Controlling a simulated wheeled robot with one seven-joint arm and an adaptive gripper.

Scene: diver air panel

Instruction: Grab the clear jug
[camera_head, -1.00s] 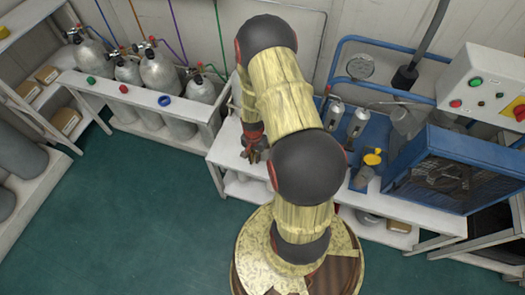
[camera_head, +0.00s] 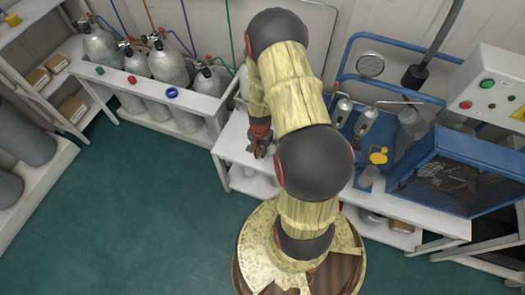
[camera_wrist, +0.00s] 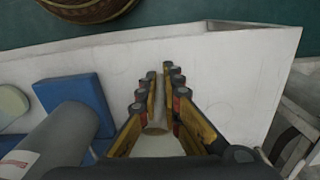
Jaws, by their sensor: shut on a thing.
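My gripper (camera_head: 260,147) is at the left part of the white bench, partly hidden by my arm in the head view. In the wrist view my gripper (camera_wrist: 161,76) has its fingers drawn close at the tips, over a white surface. A pale, rounded thing (camera_wrist: 157,144) shows between the fingers near the palm; I cannot tell whether it is a clear jug. In the head view a see-through vessel (camera_head: 411,121) stands at the back right of the bench, well away from my gripper.
A blue block (camera_wrist: 75,101) and a grey cylinder (camera_wrist: 52,139) lie left of the fingers. Gas cylinders (camera_head: 165,62) stand in a white rack at the left. A blue caged machine (camera_head: 455,170) fills the bench's right. Green floor (camera_head: 140,220) is open at the left.

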